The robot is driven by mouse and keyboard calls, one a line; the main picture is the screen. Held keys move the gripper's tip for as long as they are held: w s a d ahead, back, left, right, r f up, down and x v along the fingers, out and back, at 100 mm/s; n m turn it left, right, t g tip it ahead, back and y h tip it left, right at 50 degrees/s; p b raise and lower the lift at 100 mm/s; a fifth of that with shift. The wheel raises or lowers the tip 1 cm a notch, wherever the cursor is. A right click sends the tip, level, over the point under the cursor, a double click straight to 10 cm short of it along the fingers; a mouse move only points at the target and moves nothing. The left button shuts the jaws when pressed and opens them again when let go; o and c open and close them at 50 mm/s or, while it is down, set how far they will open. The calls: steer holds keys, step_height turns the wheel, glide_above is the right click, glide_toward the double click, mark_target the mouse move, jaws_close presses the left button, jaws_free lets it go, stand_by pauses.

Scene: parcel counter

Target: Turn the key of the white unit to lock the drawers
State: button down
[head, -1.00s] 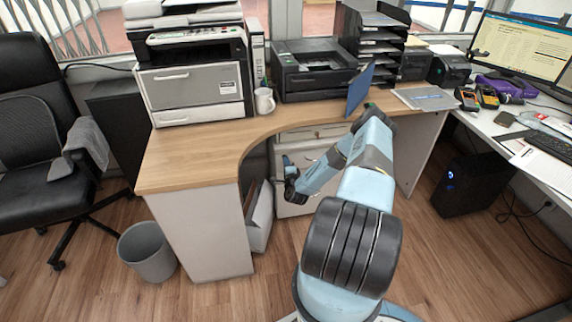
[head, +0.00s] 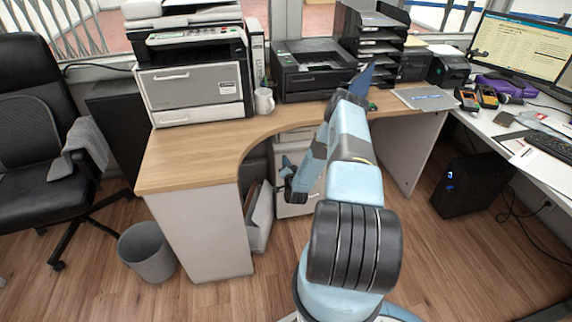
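The white drawer unit (head: 293,152) stands under the wooden desk, partly covered by my arm. Its upper drawer fronts show left of the arm; its lower part shows below my gripper. I cannot make out the key or its lock. My gripper (head: 284,165) is small and dark in this view, in front of the unit's left side. Its fingers point left and up. I cannot tell whether it touches the unit or whether it holds anything.
The curved wooden desk (head: 195,160) overhangs the unit, with a printer (head: 195,88), a white mug (head: 264,101) and a black printer (head: 312,75) on it. A grey bin (head: 147,252) stands at the left. A black computer tower (head: 472,184) stands at the right. The front floor is clear.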

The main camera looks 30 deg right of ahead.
steer(key=n, duration=0.9)
steer(key=shift+s+f, duration=0.1)
steer(key=shift+f, duration=0.15)
steer(key=shift+n, duration=0.3)
steer(key=c, duration=1.3)
jaws_free()
steer(key=shift+r, duration=0.1)
steer(key=v, duration=1.3)
steer(key=shift+s+a, duration=0.1)
steer(key=shift+s, duration=0.2)
